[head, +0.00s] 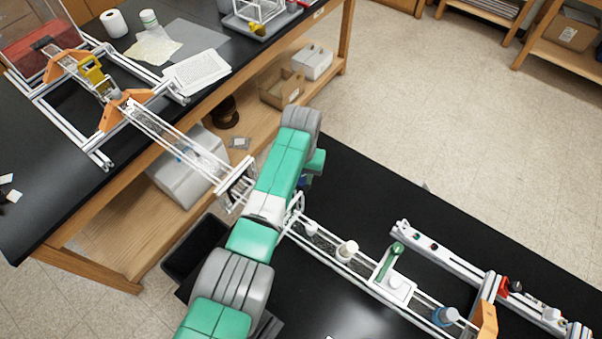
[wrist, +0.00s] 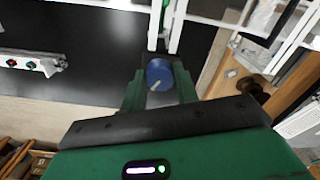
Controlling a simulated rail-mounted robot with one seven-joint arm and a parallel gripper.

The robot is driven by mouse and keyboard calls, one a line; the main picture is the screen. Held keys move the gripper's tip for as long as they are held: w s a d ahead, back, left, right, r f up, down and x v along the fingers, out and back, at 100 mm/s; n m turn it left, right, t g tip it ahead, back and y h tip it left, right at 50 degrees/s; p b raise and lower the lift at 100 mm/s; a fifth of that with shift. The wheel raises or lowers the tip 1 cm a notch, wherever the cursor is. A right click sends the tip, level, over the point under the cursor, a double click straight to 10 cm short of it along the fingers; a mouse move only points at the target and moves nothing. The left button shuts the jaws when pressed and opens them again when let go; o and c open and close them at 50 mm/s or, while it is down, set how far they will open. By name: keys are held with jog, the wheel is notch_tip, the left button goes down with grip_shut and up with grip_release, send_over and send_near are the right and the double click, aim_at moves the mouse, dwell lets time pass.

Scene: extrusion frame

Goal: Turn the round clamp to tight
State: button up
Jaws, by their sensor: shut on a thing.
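The round clamp is a blue knob (wrist: 159,72) with a pale pointer mark on its face, seen at the upper middle of the wrist view. It sits beside white frame bars. My gripper (wrist: 160,90) has its green fingers on either side of the knob and is shut on it. The pointer mark slants in the picture; I cannot read any tight or loose marking. In the head view my green and grey arm hides most of the gripper and the clamp.
A white extrusion rail (head: 326,241) with fittings, including a green handle (head: 397,249), runs along the black table. Another frame with orange brackets (head: 118,108) stands on the left bench. Boxes (head: 312,62) sit on the shelf below.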

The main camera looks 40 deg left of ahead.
dwell(0.5)
jog(key=o, duration=1)
notch_tip(320, 180, up, 8)
jog(key=shift+f, duration=0.1)
